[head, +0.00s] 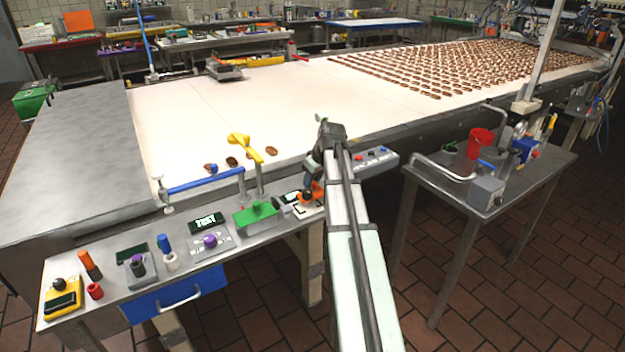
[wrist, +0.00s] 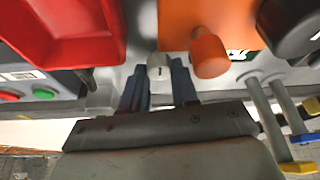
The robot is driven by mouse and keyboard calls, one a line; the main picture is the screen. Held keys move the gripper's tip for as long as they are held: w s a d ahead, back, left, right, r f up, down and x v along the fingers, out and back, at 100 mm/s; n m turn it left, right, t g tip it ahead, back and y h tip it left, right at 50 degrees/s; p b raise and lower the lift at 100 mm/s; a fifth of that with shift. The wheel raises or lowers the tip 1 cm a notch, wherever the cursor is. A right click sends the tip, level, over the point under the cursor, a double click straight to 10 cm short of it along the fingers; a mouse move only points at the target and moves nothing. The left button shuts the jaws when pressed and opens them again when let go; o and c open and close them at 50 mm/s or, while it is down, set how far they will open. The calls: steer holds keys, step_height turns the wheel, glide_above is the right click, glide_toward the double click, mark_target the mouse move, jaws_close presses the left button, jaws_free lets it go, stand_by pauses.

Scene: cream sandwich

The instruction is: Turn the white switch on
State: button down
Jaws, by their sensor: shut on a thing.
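In the wrist view the white switch (wrist: 159,66) is a small pale knob with a dark mark on its end. It stands between the two dark blue fingers of my gripper (wrist: 159,84), which are closed on its sides. The base of the switch is hidden. In the head view my gripper (head: 309,184) is low at the right end of the front control bench, beside an orange device (head: 313,193). The white switch cannot be made out in that view, where the arm and gripper cover this area.
In the wrist view an orange knob (wrist: 210,54) is close right of the fingers, with a black knob (wrist: 292,26) beyond. A green device (head: 256,214) stands on the bench.

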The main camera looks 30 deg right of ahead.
steer(key=shift+m, duration=0.4)
steer(key=m+h, duration=0.1)
steer(key=m, duration=0.1)
steer(key=m+h, duration=0.1)
steer(key=m, duration=0.2)
steer(key=shift+a+m+h, duration=0.2)
steer(key=shift+m+h, duration=0.1)
steer(key=m, duration=0.2)
steer(key=m+g+h, duration=0.1)
steer(key=m, duration=0.2)
steer(key=shift+w+g, duration=0.1)
steer(key=shift+g, duration=0.2)
steer(key=shift+m+h, duration=0.4)
steer(key=c, duration=1.1)
jaws_free()
steer(key=v, duration=1.4)
steer(key=shift+d, duration=0.1)
